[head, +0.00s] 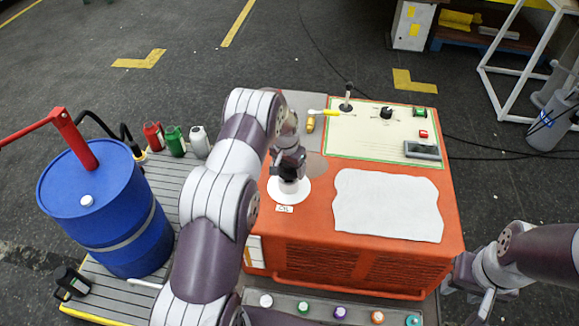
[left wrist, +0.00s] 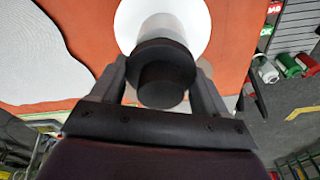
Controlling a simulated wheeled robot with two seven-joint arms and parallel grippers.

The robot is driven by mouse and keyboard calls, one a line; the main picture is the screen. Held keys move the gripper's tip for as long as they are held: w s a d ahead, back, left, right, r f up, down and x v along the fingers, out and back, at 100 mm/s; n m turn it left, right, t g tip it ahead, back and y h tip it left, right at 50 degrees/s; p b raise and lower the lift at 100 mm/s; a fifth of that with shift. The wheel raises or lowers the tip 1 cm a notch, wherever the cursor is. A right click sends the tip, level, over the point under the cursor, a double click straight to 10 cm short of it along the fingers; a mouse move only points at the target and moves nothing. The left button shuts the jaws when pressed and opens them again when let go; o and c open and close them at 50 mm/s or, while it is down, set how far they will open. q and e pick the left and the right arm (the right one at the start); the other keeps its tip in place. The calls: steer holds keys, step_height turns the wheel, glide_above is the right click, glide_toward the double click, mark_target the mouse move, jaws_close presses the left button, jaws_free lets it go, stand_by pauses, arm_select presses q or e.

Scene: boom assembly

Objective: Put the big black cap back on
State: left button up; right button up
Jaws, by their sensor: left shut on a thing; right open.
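The big black cap (left wrist: 164,78) is between the fingers of my left gripper (left wrist: 165,88), which is shut on it. The left wrist view shows the white round base (left wrist: 132,22) of the neck just beyond the cap. The cap looks roughly in line with the neck; I cannot tell whether it is seated or just above. My right gripper (head: 478,284) is open and empty at the lower right, beside the machine.
A white cloth (head: 388,205) lies on the orange machine (head: 320,265), right of the neck. A control panel (head: 375,145) with a lever is behind. A blue drum (head: 105,215) and several small bottles (head: 175,140) stand left. Several coloured caps (head: 340,312) line the front tray.

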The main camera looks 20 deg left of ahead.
arm_select(q)
steer(key=shift+f+b, duration=0.6)
steer(key=shift+f, duration=0.2)
steer(key=shift+s+r, duration=0.1)
steer(key=shift+r, duration=0.05)
steer(key=shift+r+p, duration=0.4)
steer(key=shift+r, duration=0.25)
stand_by(0.4)
steer(key=shift+f+b, duration=0.7)
steer(key=shift+f, duration=0.1)
steer(key=o, duration=0.8)
steer(key=shift+o, duration=0.2)
